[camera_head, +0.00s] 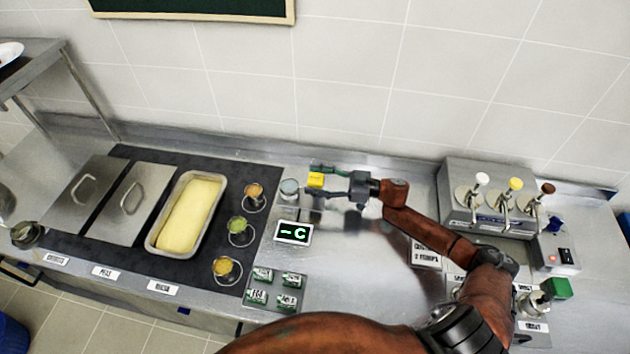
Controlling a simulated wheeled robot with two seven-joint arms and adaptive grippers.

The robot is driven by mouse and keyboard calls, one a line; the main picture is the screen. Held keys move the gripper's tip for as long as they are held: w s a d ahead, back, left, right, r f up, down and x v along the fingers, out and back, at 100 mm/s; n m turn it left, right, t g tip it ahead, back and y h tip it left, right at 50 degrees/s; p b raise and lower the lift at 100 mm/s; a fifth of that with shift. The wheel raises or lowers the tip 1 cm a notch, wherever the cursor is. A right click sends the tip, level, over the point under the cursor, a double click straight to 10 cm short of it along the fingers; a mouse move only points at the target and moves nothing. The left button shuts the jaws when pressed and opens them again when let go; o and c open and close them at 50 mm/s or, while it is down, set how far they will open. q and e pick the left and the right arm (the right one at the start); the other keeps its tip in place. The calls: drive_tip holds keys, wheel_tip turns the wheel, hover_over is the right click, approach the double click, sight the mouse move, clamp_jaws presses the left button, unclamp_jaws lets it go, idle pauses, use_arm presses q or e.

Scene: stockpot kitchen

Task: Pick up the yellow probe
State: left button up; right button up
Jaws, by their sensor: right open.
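The yellow probe (315,180) shows as a small yellow block at the back of the steel counter, just right of a small grey-blue round container. My right gripper (317,181) reaches in from the right, with its fingers pointing left. It is open, with one finger behind the yellow block and one in front of it. I cannot tell whether either finger touches it. The probe's lower part is hidden or too small to make out. A display reading "-C" (293,232) lies in front of the probe. My left gripper is not in view.
The round container (289,190) stands close to the gripper's left. Further left are small cups (241,231) and a tray of yellow food (187,214). A pump dispenser (490,206) stands right. Small green boxes (262,275) sit in front. The tiled wall is close behind.

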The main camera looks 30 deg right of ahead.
drive_tip(key=shift+c, duration=0.7)
drive_tip(key=c, duration=1.2)
drive_tip(key=shift+o, duration=0.2)
drive_tip(key=shift+r, duration=0.1)
wheel_tip(320, 180, up, 10)
drive_tip(key=shift+f+p, duration=0.1)
drive_tip(key=shift+p, duration=0.5)
drive_tip(key=shift+p, duration=0.4)
